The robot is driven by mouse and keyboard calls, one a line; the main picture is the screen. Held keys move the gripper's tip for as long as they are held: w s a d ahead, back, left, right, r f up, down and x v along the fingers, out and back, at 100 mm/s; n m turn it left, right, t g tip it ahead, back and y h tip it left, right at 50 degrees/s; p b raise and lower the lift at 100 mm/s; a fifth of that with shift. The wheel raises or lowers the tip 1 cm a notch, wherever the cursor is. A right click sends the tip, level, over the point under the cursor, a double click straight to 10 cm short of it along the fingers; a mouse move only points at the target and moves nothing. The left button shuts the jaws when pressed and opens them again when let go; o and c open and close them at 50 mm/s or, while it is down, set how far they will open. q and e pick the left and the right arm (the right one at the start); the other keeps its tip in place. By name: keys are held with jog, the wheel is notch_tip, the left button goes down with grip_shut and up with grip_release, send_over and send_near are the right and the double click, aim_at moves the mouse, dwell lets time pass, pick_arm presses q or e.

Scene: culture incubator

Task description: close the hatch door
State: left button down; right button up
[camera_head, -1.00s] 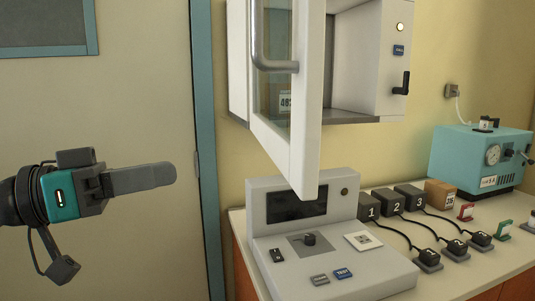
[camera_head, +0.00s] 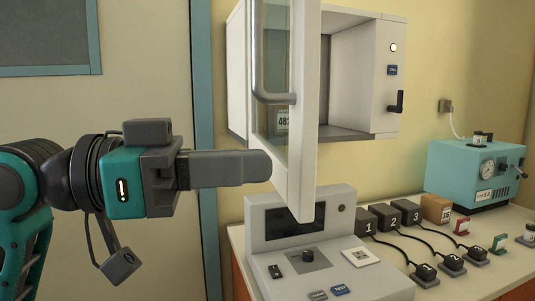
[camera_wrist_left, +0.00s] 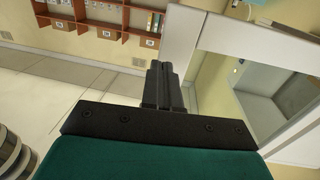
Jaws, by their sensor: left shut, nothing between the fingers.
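The hatch door (camera_head: 306,120) has a white frame, a glass pane and a grey bar handle (camera_head: 258,70). It stands open, swung out from the white wall cabinet (camera_head: 372,60), whose inside looks empty. My left gripper (camera_head: 268,167) is shut and empty, with its fingertips close to the lower part of the door, left of it. I cannot tell whether they touch. In the left wrist view the shut fingers (camera_wrist_left: 163,88) show beside the door's white frame (camera_wrist_left: 190,40). My right gripper is not in view.
A white console (camera_head: 330,270) with a dark screen stands on the bench below the door. Numbered dark boxes (camera_head: 385,218), cables and a teal device (camera_head: 470,170) are to its right. A teal-framed door (camera_head: 203,120) is behind my left arm.

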pick_arm(q)
jog(key=shift+w+d, duration=0.15)
jog(key=shift+d, duration=0.5)
jog(key=shift+w+d, duration=0.15)
jog(key=shift+d, duration=0.5)
jog(key=shift+d, duration=0.1)
